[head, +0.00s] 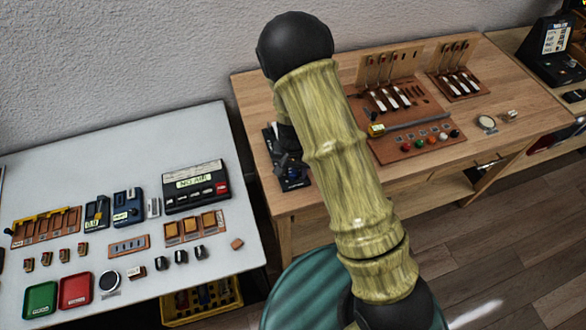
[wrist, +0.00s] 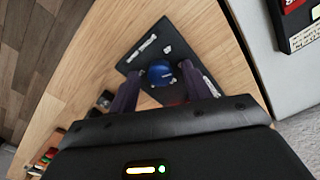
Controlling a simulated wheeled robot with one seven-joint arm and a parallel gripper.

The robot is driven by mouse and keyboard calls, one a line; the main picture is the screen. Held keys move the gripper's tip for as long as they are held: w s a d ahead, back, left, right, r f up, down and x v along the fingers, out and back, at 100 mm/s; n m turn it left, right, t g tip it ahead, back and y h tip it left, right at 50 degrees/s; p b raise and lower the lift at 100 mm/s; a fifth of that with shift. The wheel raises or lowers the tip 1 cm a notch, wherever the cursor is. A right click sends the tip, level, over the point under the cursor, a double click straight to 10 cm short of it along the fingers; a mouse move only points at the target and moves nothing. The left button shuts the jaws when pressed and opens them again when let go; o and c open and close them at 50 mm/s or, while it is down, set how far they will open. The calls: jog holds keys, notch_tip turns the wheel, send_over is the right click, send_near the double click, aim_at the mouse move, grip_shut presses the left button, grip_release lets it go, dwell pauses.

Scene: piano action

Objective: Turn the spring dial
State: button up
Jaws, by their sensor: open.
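The spring dial is a round blue knob (wrist: 160,73) on a dark plate (wrist: 151,44) with white labels, seen in the wrist view. My gripper (wrist: 161,80) is open, with one dark finger on each side of the blue knob in the picture. I see no clear contact, and cannot tell how far down the fingers reach around it. In the head view, my gripper (head: 283,160) is at the left end of the wooden table, over the dark plate (head: 294,182). My arm hides much of that area, and the knob is not clear there.
The wooden table (head: 330,195) also holds a board (head: 405,150) with coloured knobs and upright racks of piano parts. A white table (head: 120,190) with trays, meters and a black NO AIR box (head: 195,186) stands to the left. A gap separates the tables.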

aim_at(293, 172)
jog(key=c, duration=1)
jog(key=shift+m+p, duration=0.45)
jog(key=shift+m, duration=0.85)
jog(key=o, duration=1)
jog(key=shift+r, duration=0.1)
notch_tip(293, 172, up, 17)
jog(key=b, duration=0.1)
jog(key=shift+r, duration=0.15)
